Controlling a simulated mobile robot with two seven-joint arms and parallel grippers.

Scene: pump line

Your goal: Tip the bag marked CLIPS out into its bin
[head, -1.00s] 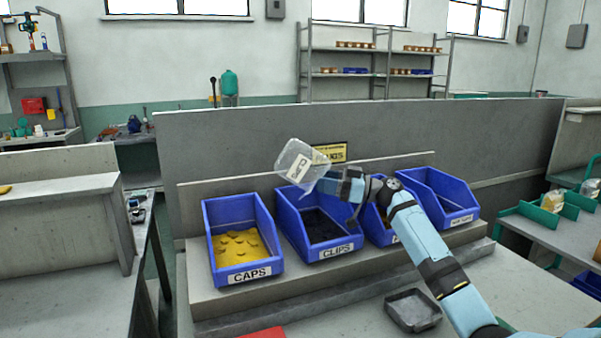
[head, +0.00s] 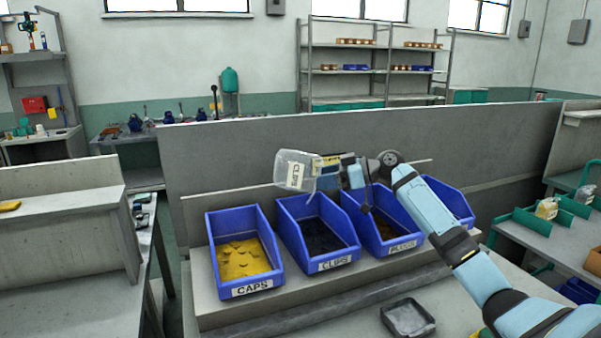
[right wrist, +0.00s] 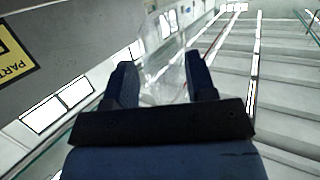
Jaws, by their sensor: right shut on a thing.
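The clear bag (head: 296,171) with a white CLIPS label is in the head view, above the back of the blue CLIPS bin (head: 340,262). My right gripper (head: 330,172) is shut on the bag's right side. The bag lies tilted on its side and looks empty, with its label turned sideways. In the right wrist view the see-through bag (right wrist: 165,75) is between the two dark fingers (right wrist: 162,88). The CLIPS bin holds dark pieces (head: 316,238). My left gripper is not in view.
The CAPS bin (head: 252,289) with yellow pieces stands left of the CLIPS bin. Another labelled blue bin (head: 402,246) and a further blue bin (head: 462,212) stand to the right, partly behind my arm. A grey tray (head: 428,330) lies in front. A grey panel (head: 230,150) rises behind.

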